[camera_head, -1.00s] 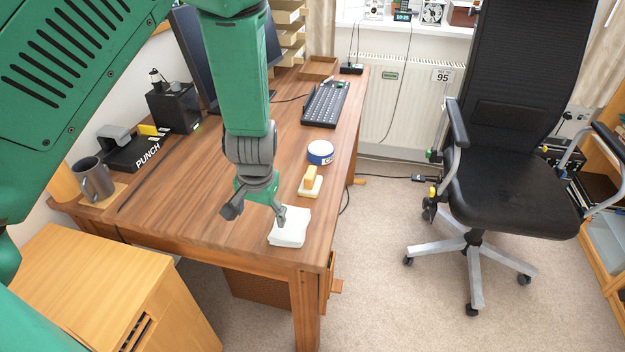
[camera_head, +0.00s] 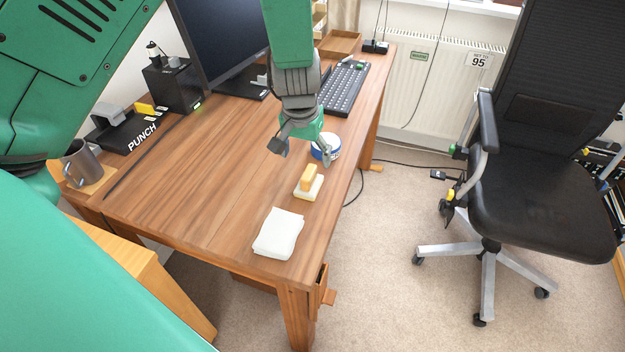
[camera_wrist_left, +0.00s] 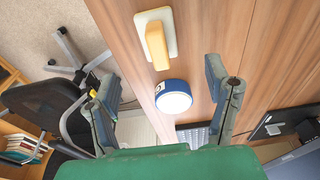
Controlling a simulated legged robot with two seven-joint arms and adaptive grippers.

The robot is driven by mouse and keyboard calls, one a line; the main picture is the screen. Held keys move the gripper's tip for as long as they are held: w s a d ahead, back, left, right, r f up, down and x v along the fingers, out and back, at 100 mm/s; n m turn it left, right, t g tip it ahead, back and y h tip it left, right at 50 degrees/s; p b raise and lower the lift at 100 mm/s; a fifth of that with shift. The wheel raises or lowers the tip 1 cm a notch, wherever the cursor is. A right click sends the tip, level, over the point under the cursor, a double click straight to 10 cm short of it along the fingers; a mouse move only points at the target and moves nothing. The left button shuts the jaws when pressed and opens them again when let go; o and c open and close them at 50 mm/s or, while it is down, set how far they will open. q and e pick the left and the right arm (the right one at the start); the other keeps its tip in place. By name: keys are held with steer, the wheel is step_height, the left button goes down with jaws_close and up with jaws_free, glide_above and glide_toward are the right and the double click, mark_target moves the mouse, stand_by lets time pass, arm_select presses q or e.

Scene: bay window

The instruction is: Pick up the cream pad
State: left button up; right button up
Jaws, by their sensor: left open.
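The cream pad (camera_head: 309,190) lies flat on the wooden desk near its right edge, with a yellow block-shaped grip (camera_head: 308,177) on top. In the left wrist view the cream pad (camera_wrist_left: 141,21) is at the top, with its yellow grip towards the camera. My left gripper (camera_head: 302,150) is open and empty above the desk, beyond the pad in the head view. In the left wrist view its fingers (camera_wrist_left: 160,78) are spread wide, with the pad ahead of them. My right gripper is not in view.
A blue and white tin (camera_head: 328,150) stands just beyond the pad, partly behind my gripper. A folded white cloth (camera_head: 278,233) lies nearer. A keyboard (camera_head: 344,90) and monitor (camera_head: 222,40) are farther back. A black chair (camera_head: 535,205) stands right. The desk's middle is clear.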

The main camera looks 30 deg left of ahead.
mark_target(308, 171)
arm_select(q)
steer(key=f, duration=0.2)
steer(key=w+f, duration=0.1)
steer(key=f, duration=0.2)
steer(key=shift+a, duration=0.2)
steer(key=f, duration=0.3)
steer(key=w+f+b, duration=0.1)
steer(key=f, duration=0.1)
steer(key=shift+d, duration=0.15)
steer(key=shift+s, duration=0.1)
steer(key=c, duration=1.4)
step_height(308, 171, up, 10)
steer(key=shift+r+p, duration=0.1)
steer(key=shift+p, duration=0.55)
steer(key=shift+o, duration=1.4)
